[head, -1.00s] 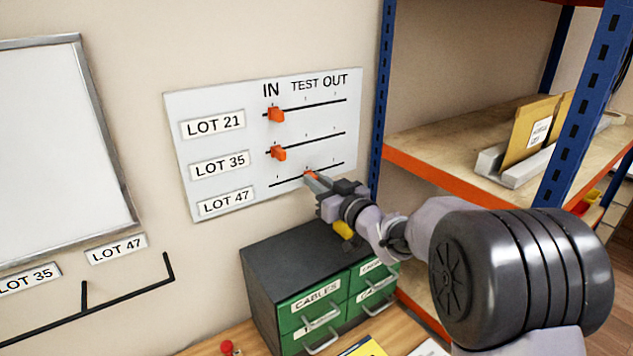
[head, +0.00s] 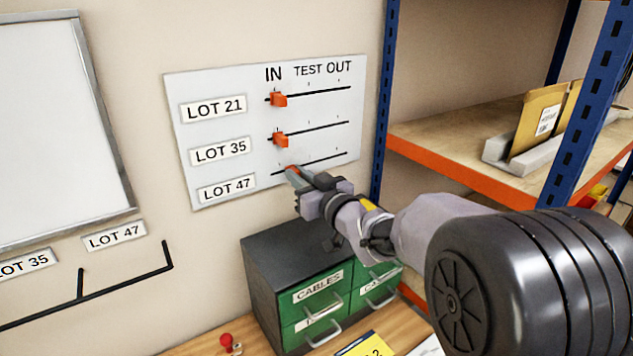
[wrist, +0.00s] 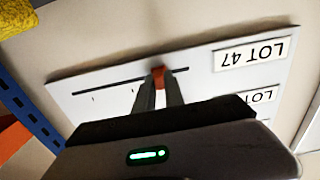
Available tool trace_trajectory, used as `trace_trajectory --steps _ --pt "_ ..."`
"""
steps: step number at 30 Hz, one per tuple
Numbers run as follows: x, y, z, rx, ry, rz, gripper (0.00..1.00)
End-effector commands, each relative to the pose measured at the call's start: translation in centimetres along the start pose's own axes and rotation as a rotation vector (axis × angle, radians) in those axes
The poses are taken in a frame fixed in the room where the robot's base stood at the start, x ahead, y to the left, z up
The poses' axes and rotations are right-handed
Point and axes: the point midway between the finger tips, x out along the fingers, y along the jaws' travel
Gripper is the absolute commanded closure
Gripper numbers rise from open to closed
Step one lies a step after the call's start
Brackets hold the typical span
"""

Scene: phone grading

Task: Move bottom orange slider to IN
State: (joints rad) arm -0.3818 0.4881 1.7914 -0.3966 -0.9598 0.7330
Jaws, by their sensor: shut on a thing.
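The bottom orange slider (head: 291,170) sits on the lowest track of the white board, in the row labelled LOT 47 (head: 226,187). It is a little right of the track's left end, close to the IN column. My gripper (head: 295,174) is shut on it, and the fingers hide part of the slider. In the wrist view the slider (wrist: 158,76) shows between my fingertips on the dark track. The LOT 21 slider (head: 278,100) and the LOT 35 slider (head: 280,140) both sit near the left ends of their tracks, under IN.
A dark cabinet (head: 292,247) with green drawers stands below the board. A blue and orange shelf unit (head: 440,150) is to the right. A whiteboard (head: 55,130) and a black wall rail (head: 120,278) are at the left. A red knob (head: 226,340) stands on the bench.

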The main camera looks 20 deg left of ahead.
Motion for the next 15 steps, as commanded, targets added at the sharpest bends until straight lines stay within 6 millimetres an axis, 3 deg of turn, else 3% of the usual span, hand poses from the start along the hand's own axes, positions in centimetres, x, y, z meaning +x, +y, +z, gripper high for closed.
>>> trace_trajectory --steps 5,15 --pt "0.0 -2.6 0.2 0.000 0.002 -0.002 1.00" --pt "-0.1 -3.0 0.0 -0.001 0.000 -0.002 1.00"
